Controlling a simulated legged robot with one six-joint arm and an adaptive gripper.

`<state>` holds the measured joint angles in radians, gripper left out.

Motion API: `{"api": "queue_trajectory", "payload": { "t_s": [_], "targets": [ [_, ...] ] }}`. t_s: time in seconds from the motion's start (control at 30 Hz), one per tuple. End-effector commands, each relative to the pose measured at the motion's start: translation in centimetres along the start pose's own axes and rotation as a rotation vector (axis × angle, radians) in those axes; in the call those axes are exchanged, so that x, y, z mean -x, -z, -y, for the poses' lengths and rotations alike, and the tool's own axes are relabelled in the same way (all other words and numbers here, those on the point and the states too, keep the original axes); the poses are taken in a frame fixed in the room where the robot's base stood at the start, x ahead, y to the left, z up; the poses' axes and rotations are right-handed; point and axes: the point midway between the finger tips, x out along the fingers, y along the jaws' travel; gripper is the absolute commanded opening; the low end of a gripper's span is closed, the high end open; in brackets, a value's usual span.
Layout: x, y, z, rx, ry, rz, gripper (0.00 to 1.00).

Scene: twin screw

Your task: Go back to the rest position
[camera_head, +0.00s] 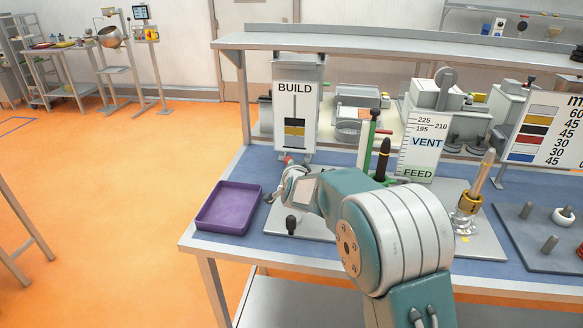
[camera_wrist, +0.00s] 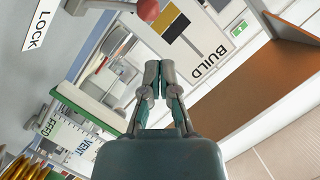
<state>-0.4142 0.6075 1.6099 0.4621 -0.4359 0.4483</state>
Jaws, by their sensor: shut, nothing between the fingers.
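My gripper (camera_wrist: 152,72) shows in the wrist view with its two fingers together and nothing between them. In the head view my teal and white arm reaches over the bench, and its end (camera_head: 290,182) is partly hidden near the BUILD panel's foot. The BUILD panel (camera_head: 296,112), with black, gold and white bands, stands behind it; it also shows tilted in the wrist view (camera_wrist: 190,38). The VENT/FEED scale panel (camera_head: 424,142) stands to the right. A brass fitting with a tan rod (camera_head: 468,202) stands upright on a grey plate (camera_head: 485,240).
A purple tray (camera_head: 203,222) lies at the bench's left end, left of my arm. A black knob (camera_head: 291,225) stands close beside my arm. A pegged plate (camera_head: 520,255) and a colour chart (camera_head: 545,128) are at right. A shelf (camera_head: 330,42) spans the bench's back.

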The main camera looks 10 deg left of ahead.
Motion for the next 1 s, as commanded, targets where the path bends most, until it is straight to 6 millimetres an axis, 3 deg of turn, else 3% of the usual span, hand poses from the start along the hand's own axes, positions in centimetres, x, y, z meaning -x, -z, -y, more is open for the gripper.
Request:
{"api": "queue_trajectory", "payload": {
  "t_s": [0.13, 0.27, 0.4, 0.6, 0.8, 1.0],
  "targets": [
    [0.6, 0.6, 0.1, 0.008, -0.004, 0.007, 0.0],
    [3.3, 3.2, 0.4, 0.052, -0.022, 0.047, 0.0],
    [7.9, 6.1, 0.1, 0.128, -0.061, 0.12, 0.0],
    [15.1, 9.0, -1.3, 0.24, -0.124, 0.225, 0.0],
    [22.9, 10.6, -3.6, 0.347, -0.195, 0.329, 0.0],
    [31.1, 10.9, -6.6, 0.448, -0.276, 0.432, 0.0]
  ]
}}
